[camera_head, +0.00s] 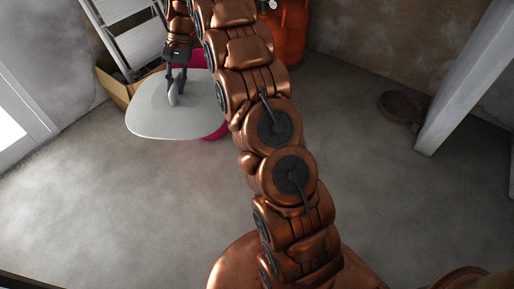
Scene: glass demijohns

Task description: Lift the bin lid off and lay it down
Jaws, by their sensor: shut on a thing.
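The bin lid (150,119) is a pale grey-white, rounded plate with an upright handle (174,97) near its middle. My gripper (175,84) comes down from above and is shut on the handle. The pink bin (218,131) shows behind and to the right of the lid, partly hidden by the lid and my arm. The lid covers much of the bin from this view. I cannot tell whether the lid touches the bin or is held apart from it.
A metal stepladder (133,40) leans at the back left, beside a cardboard box (112,87). Orange containers (292,35) stand at the back, partly behind my arm. A dark round object (403,105) lies near a pale post (467,75) at right. The concrete floor (120,200) is clear at front left.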

